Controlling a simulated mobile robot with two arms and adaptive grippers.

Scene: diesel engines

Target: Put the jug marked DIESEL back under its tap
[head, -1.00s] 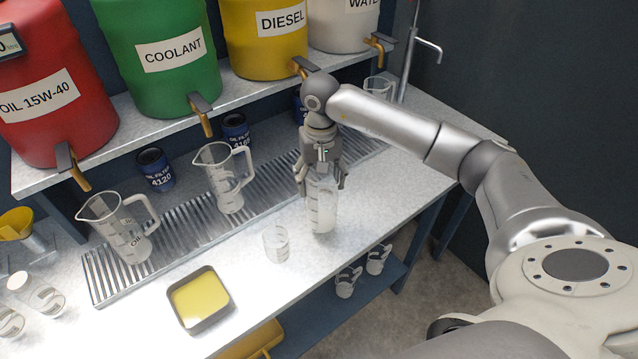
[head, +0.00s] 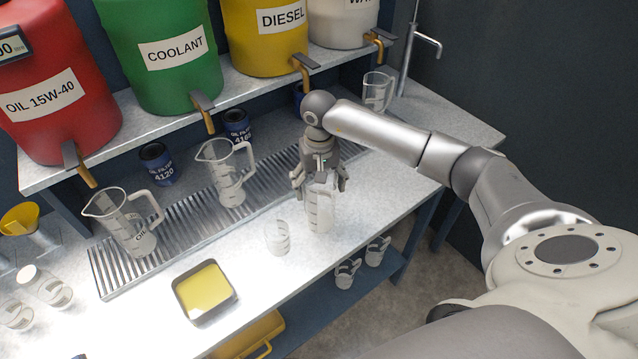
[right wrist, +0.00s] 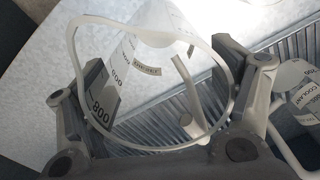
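A clear measuring jug (head: 319,212) stands upright on or just above the bench, in front of the drip tray. My right gripper (head: 321,190) points down with its fingers on either side of it; whether they press on it is unclear. In the right wrist view the jug (right wrist: 150,65) shows its open rim, scale marks and a small label too small to read surely; my right gripper's fingers (right wrist: 162,75) flank it. The yellow DIESEL barrel (head: 265,40) has its tap (head: 302,72) behind my right wrist. My left gripper is out of view.
The ribbed drip tray (head: 180,240) bears an oil-side jug (head: 125,225) and a COOLANT-side jug (head: 226,172). Another jug (head: 378,92) stands near the water tap. A small beaker (head: 278,238) is just left of the handled jug, and a yellow-filled pan (head: 205,290) lies further left.

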